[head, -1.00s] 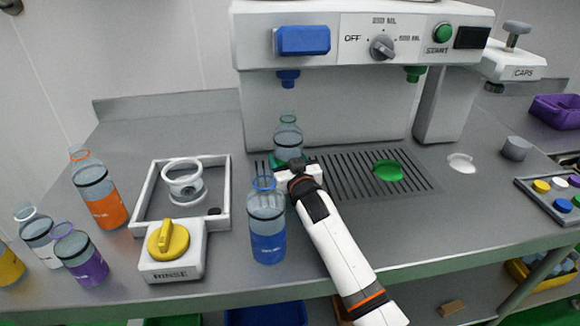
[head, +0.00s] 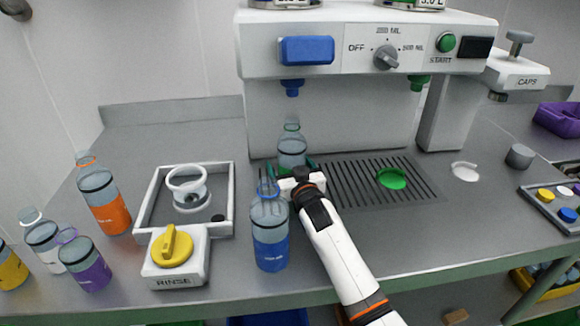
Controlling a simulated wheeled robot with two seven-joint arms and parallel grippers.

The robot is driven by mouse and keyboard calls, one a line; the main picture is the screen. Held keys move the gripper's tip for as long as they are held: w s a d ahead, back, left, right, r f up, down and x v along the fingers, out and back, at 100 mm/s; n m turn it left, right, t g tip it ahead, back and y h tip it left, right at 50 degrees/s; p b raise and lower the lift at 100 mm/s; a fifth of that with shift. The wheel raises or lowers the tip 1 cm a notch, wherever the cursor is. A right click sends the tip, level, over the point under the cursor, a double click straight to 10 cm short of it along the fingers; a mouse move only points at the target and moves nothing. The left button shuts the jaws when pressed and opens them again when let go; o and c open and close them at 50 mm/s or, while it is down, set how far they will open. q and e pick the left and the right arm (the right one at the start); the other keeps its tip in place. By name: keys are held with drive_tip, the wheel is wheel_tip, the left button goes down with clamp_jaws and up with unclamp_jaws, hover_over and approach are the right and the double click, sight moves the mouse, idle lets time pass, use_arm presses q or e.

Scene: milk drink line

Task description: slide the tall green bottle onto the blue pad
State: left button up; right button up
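The clear bottle with a green ring and green lower part (head: 291,147) stands upright at the left end of the drip grate, below the machine's blue nozzle (head: 292,88). My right gripper (head: 301,180) is low at the bottle's near side and covers its lower part. No blue pad shows; the area around the bottle's base is covered by the gripper and the blue bottle. A green pad (head: 391,178) lies on the grate to the right. My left gripper is not in view.
The blue bottle (head: 270,240) stands close in front, left of my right arm. A rinse station (head: 175,260) with a yellow knob and orange, white and purple bottles stand left. The grate (head: 350,185) is clear between gripper and green pad. A caps tray is at right.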

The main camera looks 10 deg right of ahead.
drive_tip(key=v, duration=1.2)
drive_tip(key=shift+p+v, duration=1.25)
drive_tip(key=shift+v, duration=0.65)
drive_tip(key=shift+p+v, duration=0.6)
drive_tip(key=shift+v, duration=1)
drive_tip(key=shift+f, duration=0.1)
